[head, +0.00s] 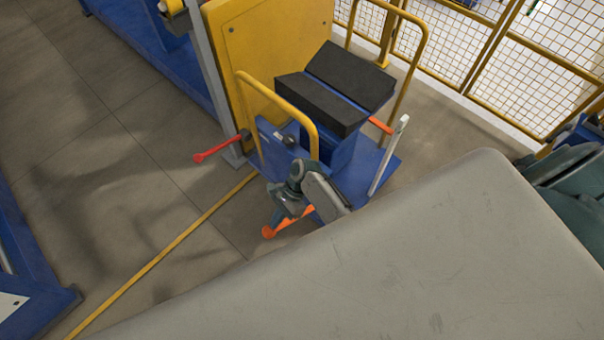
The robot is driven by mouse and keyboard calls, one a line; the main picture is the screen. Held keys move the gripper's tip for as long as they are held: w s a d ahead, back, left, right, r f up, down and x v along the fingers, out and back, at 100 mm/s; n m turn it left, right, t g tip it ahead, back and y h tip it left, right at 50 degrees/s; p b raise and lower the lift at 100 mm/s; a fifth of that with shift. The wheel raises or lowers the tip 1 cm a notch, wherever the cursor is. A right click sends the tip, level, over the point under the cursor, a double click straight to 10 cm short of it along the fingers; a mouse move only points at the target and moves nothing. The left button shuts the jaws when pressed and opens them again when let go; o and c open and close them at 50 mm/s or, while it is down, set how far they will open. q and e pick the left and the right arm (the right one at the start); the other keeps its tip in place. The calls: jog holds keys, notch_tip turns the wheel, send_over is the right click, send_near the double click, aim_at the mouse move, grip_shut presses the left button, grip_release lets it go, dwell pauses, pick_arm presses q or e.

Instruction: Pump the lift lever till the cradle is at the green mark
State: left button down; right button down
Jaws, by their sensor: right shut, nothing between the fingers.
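The cradle (340,88), a pair of black pads forming a shallow V, sits on top of a blue lift cart (352,165). A lever with an orange handle (288,222) sticks out low at the cart's near side. A red-handled lever (217,149) points left from the cart's far left side. I cannot tell for certain which is the lift lever. My right gripper (287,203) is shut and empty, just above the orange handle; contact cannot be told. A pale upright post (388,155) stands right of the cradle. No green mark can be made out. My left gripper is out of view.
Yellow tube handles (312,128) rise at the cart's sides. A yellow panel (265,50) stands behind it, and a yellow mesh fence (545,75) runs at the upper right. The floor left of the cart is open, with a yellow line (170,247).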

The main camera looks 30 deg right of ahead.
aim_at(270, 232)
jog(key=x, duration=0.2)
jog(key=b+x, duration=0.1)
jog(key=x, duration=0.2)
jog(key=shift+s+d+f, duration=0.1)
jog(key=shift+f, duration=0.3)
notch_tip(270, 232, down, 6)
jog(key=a+b, duration=0.2)
jog(key=b, duration=0.1)
jog(key=shift+s+a, duration=0.35)
jog(key=shift+s, duration=0.15)
jog(key=shift+r, duration=0.1)
